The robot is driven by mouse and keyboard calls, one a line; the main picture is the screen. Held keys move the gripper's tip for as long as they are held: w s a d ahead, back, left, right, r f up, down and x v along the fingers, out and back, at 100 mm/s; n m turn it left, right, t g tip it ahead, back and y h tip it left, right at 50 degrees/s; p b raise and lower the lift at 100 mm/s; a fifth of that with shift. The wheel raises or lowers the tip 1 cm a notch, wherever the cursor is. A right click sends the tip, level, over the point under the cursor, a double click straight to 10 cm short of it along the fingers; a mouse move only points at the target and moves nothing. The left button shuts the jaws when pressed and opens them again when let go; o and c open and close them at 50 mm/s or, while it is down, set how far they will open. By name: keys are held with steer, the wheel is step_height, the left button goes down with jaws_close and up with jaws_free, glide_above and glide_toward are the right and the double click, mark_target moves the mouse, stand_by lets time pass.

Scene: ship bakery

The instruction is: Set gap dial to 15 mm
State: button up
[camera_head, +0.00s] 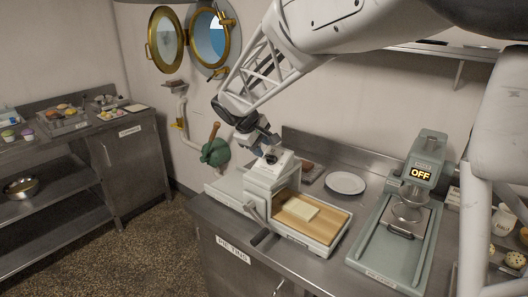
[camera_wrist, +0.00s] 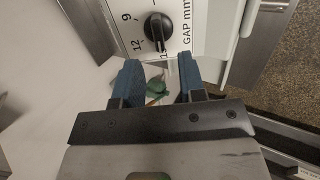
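The black gap dial (camera_wrist: 157,27) is on a pale plate marked 9, 12 and GAP mm in the wrist view. A partly hidden number, apparently 15, is at the edge near my fingers. A light line on the knob runs toward that edge; its exact setting is hard to tell. My gripper (camera_wrist: 159,80) has two blue fingertips, apart and empty, just short of the dial and not around it. In the head view my gripper (camera_head: 256,143) is over the top of the pale dough sheeter (camera_head: 271,180); the dial is too small to read there.
A flat piece of dough (camera_head: 297,209) lies on the sheeter's wooden bed (camera_head: 322,222). A white plate (camera_head: 345,182) and a green machine showing OFF (camera_head: 420,174) stand to the right. A green object (camera_head: 215,153) hangs by the wall, left of my gripper.

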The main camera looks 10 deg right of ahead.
steer(key=shift+v, duration=1.7)
steer(key=s+d+m+g+y, duration=0.15)
steer(key=s+d, duration=0.25)
steer(key=s, duration=0.6)
steer(key=s+d+m+t+y, duration=0.1)
steer(key=s+d+m, duration=0.25)
steer(key=s, duration=0.65)
steer(key=s+d+f+m+y, duration=0.1)
steer(key=s+f+m, duration=0.1)
steer(key=s, duration=0.8)
steer(key=s+d+f+m+y, duration=0.1)
steer(key=s+d+f+m, duration=0.1)
steer(key=s, duration=0.8)
steer(key=shift+f, duration=0.6)
steer(key=shift+o, duration=0.3)
steer(key=shift+w+g, duration=0.1)
steer(key=shift+g, duration=0.15)
